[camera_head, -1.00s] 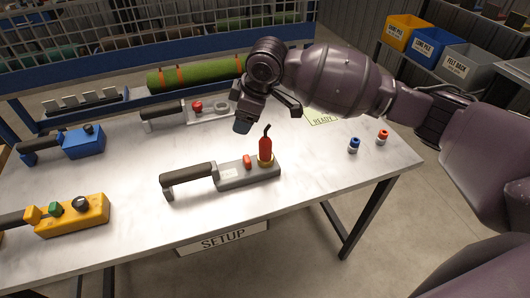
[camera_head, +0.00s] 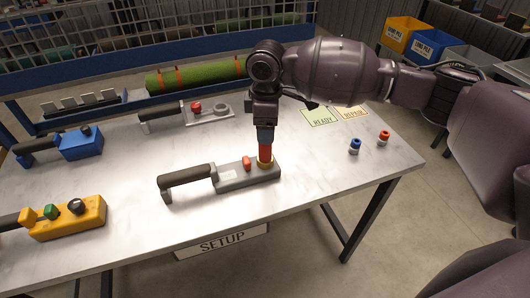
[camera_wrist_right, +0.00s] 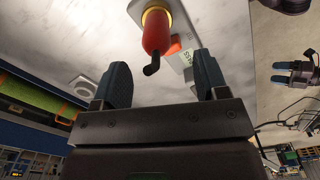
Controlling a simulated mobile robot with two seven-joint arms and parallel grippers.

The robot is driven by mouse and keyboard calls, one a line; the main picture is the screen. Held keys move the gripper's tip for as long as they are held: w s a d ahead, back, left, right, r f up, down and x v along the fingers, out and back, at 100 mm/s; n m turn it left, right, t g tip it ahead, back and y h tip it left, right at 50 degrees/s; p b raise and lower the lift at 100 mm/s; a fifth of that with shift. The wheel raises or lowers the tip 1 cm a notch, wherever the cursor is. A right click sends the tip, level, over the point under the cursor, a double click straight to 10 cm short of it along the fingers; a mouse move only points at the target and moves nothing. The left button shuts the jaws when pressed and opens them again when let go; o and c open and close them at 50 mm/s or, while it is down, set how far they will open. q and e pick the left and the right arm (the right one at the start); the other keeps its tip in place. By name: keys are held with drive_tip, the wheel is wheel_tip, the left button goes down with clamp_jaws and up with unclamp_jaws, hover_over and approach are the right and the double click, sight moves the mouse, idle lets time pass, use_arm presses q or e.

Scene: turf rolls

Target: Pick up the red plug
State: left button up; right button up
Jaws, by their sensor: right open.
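The red plug (camera_head: 265,152) stands upright in a yellow collar at the right end of a grey handled unit (camera_head: 232,180) on the bench. My right gripper (camera_head: 265,132) is just above it, pointing down, and hides its top. In the right wrist view the red plug (camera_wrist_right: 157,32) with its bent black tip lies ahead of my open right gripper (camera_wrist_right: 160,75). The black tip shows between the two blue-padded fingers, with clear space on both sides.
A red button (camera_head: 246,161) sits beside the plug. A blue unit (camera_head: 82,143), a yellow unit (camera_head: 70,218) and another grey unit (camera_head: 205,115) are on the bench. Two small plugs, blue (camera_head: 354,146) and orange (camera_head: 383,137), stand at right. A green turf roll (camera_head: 200,74) lies behind.

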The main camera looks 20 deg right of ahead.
sight(265, 147)
drive_tip(key=f, duration=0.5)
drive_tip(key=shift+w+b, duration=0.3)
drive_tip(key=shift+r, duration=0.1)
drive_tip(key=shift+c, duration=0.3)
drive_tip(key=c, duration=1.1)
